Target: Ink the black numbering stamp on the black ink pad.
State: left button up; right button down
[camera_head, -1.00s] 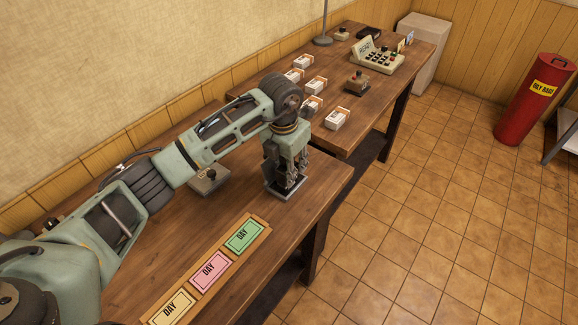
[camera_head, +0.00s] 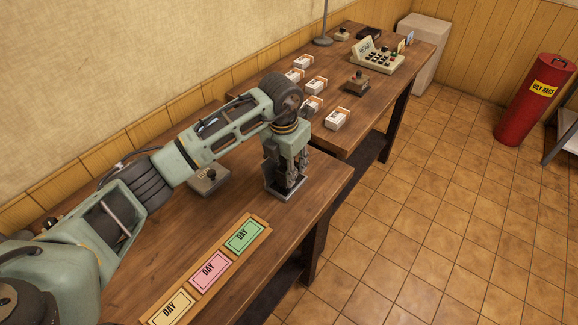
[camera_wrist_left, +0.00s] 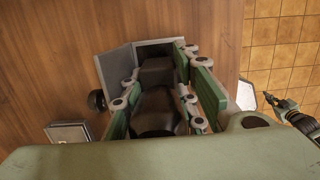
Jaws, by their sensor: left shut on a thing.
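The black numbering stamp (camera_wrist_left: 158,104) is upright between the fingers of my left gripper (camera_wrist_left: 160,88), which is shut on it. In the head view my left gripper (camera_head: 287,178) points down at the black ink pad (camera_head: 284,194), an open grey tin near the table's right edge. The pad (camera_wrist_left: 150,46) also shows in the wrist view, its grey lid opened to the left. The stamp is over the pad; its underside is hidden, so contact cannot be told. My right gripper (camera_wrist_left: 272,98) shows small at the right of the wrist view; its jaws are unclear.
A grey block with a black knob (camera_head: 209,180) stands left of the pad. A wooden tray (camera_head: 189,288) holds yellow, pink and green DAY cards in front. The far table carries several card boxes (camera_head: 337,119), a small stamp (camera_head: 357,82) and a keyed machine (camera_head: 377,57).

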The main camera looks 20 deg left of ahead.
pick_arm(q)
jog(key=shift+r+p, duration=1.95)
jog(key=shift+r, duration=1.55)
